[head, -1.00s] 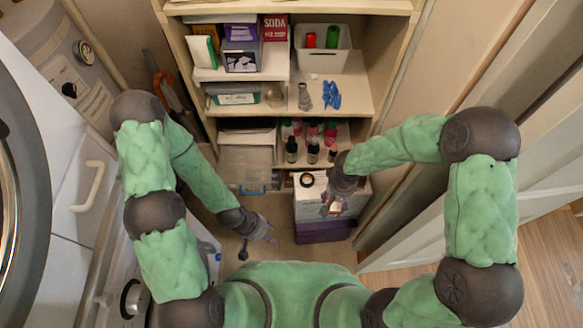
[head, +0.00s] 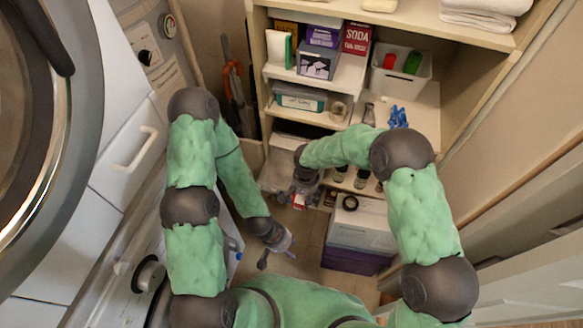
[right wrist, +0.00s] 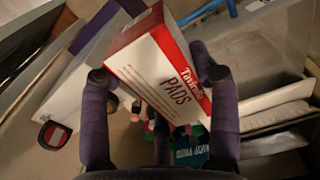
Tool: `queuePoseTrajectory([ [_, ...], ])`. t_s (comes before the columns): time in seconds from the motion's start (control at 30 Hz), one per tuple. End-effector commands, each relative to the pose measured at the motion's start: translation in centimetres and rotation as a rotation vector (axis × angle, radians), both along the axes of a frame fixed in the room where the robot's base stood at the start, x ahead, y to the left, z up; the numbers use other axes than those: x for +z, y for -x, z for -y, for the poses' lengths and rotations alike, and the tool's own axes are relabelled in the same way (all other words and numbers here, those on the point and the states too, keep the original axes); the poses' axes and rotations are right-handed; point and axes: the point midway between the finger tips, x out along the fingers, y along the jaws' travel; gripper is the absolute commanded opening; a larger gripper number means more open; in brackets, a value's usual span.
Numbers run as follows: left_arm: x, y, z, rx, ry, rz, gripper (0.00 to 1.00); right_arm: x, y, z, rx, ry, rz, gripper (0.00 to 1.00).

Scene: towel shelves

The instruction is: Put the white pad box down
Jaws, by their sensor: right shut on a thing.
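The white pad box (right wrist: 160,68), with red edges and the word PADS, is between the purple-grey fingers of my right gripper (right wrist: 156,75) in the right wrist view. It is tilted there, and its far end reaches past the fingertips. In the head view my right gripper (head: 302,195) hangs in front of the lower shelves, with a small white and red part of the pad box (head: 299,203) showing under it. My left gripper (head: 278,252) is lower, over the floor, with its fingers spread and nothing between them.
A white box (head: 365,228) on a purple box (head: 350,260) stands on the floor right of my right gripper, with a dark tape roll (head: 350,203) on top. Shelves (head: 345,75) with boxes and a white bin (head: 402,78) rise behind. A washing machine (head: 110,265) is at left.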

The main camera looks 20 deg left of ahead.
Motion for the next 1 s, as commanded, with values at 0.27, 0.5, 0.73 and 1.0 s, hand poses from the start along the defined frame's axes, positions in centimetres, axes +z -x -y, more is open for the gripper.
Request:
queuePoseTrajectory([
  [0.27,-0.9,0.0,0.0,0.000,0.000,0.000,0.40,-1.4,-1.5,-2.0,-0.003,-0.002,-0.001,0.29],
  [0.5,-2.6,0.0,0.0,0.000,0.000,0.000,0.40,-3.7,-6.0,-3.0,-0.004,-0.003,-0.001,0.29],
  [0.73,-4.2,0.0,0.0,0.000,0.000,0.000,0.40,-6.1,-9.6,-3.8,-0.001,-0.001,-0.003,0.29],
  [1.0,-5.9,0.0,0.0,0.000,0.000,0.000,0.40,-9.3,-12.5,-4.4,-0.003,-0.003,-0.001,0.29],
])
